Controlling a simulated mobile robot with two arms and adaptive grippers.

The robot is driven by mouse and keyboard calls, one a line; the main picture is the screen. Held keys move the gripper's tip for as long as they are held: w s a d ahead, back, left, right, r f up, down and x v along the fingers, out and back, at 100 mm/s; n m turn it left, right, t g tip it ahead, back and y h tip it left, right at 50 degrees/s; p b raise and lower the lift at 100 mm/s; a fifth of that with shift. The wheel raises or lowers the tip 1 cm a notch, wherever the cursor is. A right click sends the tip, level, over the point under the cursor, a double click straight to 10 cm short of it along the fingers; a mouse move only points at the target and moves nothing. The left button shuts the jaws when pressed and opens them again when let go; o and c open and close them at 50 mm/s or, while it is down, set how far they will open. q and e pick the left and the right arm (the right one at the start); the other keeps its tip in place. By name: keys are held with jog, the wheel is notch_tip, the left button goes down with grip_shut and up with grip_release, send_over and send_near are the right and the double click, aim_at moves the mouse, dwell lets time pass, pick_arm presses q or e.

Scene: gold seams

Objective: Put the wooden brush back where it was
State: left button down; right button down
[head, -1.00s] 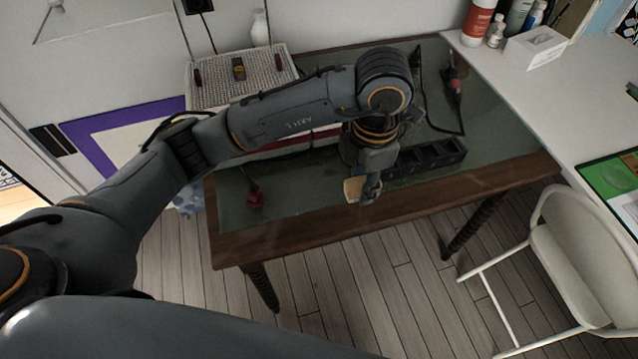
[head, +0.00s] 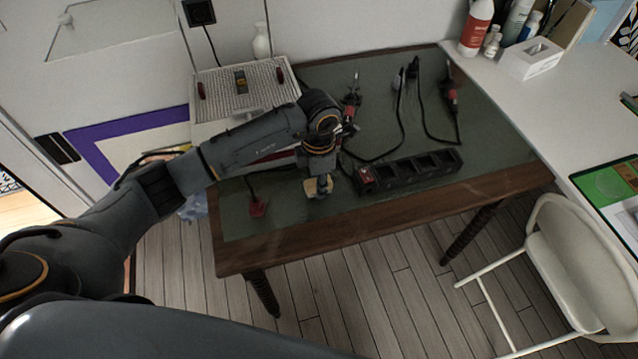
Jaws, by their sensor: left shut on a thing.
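My left gripper (head: 322,184) is over the front part of the green-topped wooden table, pointing down. It is shut on the wooden brush (head: 311,187), a small light tan piece showing at the fingertips. Most of the brush is hidden by the gripper. I cannot tell whether the brush touches the tabletop. My right gripper is not in the head view.
A black power strip (head: 415,170) lies just right of the gripper. A red plug (head: 258,208) lies to its left. Soldering tools (head: 452,88) and cables lie behind. A perforated box (head: 238,92) stands at the back left. A white chair (head: 565,250) stands at right.

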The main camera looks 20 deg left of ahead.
pick_arm(q)
jog(key=shift+f, duration=0.85)
jog(key=c, duration=1)
grip_release()
jog(key=shift+c, duration=0.2)
jog(key=shift+r, duration=0.1)
jog(key=shift+r, duration=0.25)
notch_tip(320, 180, up, 12)
jog(key=shift+f+b, duration=0.15)
jog(key=shift+b, duration=0.65)
jog(key=shift+f, duration=0.1)
